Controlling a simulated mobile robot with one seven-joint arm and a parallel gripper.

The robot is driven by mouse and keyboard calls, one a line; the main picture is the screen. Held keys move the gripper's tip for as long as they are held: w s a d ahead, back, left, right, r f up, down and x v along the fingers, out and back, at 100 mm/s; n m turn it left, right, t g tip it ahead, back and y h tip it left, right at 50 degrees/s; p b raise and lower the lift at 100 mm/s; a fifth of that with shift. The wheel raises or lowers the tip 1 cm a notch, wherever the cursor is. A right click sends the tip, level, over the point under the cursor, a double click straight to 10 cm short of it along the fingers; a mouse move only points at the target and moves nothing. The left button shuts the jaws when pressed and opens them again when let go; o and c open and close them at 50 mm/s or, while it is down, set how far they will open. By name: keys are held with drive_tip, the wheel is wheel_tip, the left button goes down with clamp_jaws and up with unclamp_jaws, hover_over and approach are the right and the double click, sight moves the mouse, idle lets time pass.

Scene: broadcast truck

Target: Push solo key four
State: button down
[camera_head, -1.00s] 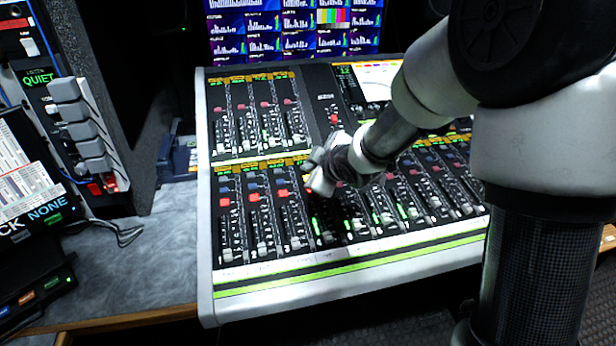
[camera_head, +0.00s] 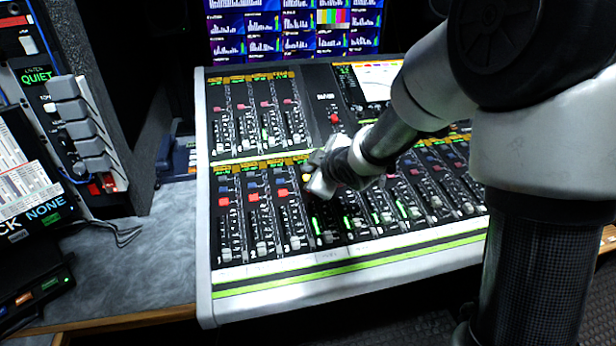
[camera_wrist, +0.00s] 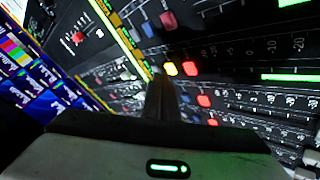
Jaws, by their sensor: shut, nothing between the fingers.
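The mixing console (camera_head: 206,240) has a lower row of fader strips with a small blue-grey key above a red key on each. On the fourth strip the upper key, solo key four (camera_head: 307,177), shows bright yellow, unlike its blue-grey neighbours. In the wrist view this yellow key (camera_wrist: 171,68) sits beside a red key (camera_wrist: 190,68). My gripper (camera_head: 314,184) is over the fourth strip, just right of the yellow key. In the wrist view its fingers (camera_wrist: 161,84) are together as one dark bar, their end close beside the yellow key. I cannot tell whether they touch it.
Red keys of neighbouring strips (camera_wrist: 205,100) lie close by. A red knob (camera_head: 334,117) sits above on the console. Monitors (camera_head: 290,30) stand behind, and a panel of grey levers (camera_head: 85,130) is at left.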

drive_tip(key=shift+f+b, duration=0.4)
drive_tip(key=shift+f, duration=0.05)
idle(0.3)
drive_tip(key=shift+r, duration=0.1)
drive_tip(key=shift+r+p, duration=0.8)
wheel_tip(320, 180, up, 6)
drive_tip(key=p, duration=0.5)
drive_tip(key=shift+s, duration=0.45)
